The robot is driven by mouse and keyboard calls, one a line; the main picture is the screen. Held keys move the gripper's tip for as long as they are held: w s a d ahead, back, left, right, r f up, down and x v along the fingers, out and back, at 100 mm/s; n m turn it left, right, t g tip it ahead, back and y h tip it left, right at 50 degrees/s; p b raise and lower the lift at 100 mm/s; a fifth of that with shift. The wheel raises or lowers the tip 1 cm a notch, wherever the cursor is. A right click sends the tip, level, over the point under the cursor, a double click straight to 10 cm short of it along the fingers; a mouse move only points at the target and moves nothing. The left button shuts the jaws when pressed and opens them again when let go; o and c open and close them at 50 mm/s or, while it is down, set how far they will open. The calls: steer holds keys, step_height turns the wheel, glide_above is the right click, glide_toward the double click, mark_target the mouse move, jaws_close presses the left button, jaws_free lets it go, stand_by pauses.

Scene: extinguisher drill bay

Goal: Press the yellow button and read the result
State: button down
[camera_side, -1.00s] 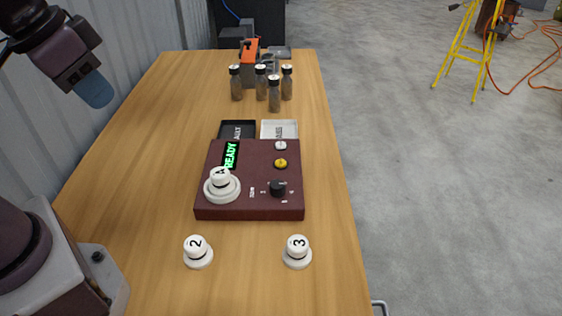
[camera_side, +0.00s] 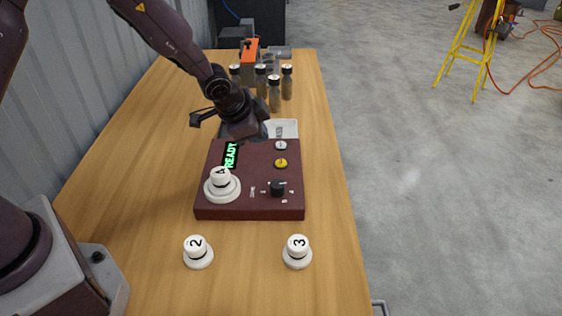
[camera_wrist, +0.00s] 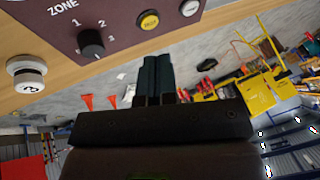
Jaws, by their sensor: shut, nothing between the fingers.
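A maroon box (camera_side: 250,207) sits on the wooden table. Its yellow button (camera_side: 281,163) is at the right, below a white button (camera_side: 281,146); the yellow one also shows in the wrist view (camera_wrist: 148,20). A display (camera_side: 231,155) on the box reads READY in green. A black knob (camera_side: 277,188) stands in front of the yellow button, with ZONE lettering in the wrist view (camera_wrist: 92,42). A white numbered cap piece (camera_side: 221,182) rests on the box's round pad. My gripper (camera_side: 264,131) is shut and empty, above the box's far edge and apart from the yellow button; its fingers show in the wrist view (camera_wrist: 158,75).
White cap pieces 2 (camera_side: 198,253) and 3 (camera_side: 297,252) stand in front of the box. A white tray (camera_side: 285,128) lies behind it, partly hidden by my gripper. Several dark-capped bottles (camera_side: 287,83) stand farther back. The table's right strip is clear.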

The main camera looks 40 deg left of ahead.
mark_target(281, 164)
steer(key=w+m+t, duration=0.1)
steer(key=w+d+r+m+t+h, duration=0.1)
steer(key=w, duration=0.1)
steer(key=w+d+r+t, duration=0.1)
steer(key=w, duration=0.1)
steer(key=shift+r+m, duration=0.2)
steer(key=shift+m, duration=0.2)
steer(key=shift+f, duration=4.45)
steer(key=shift+f, duration=0.1)
steer(key=shift+f, duration=0.3)
steer(key=shift+f, duration=0.45)
steer(key=shift+r, duration=0.85)
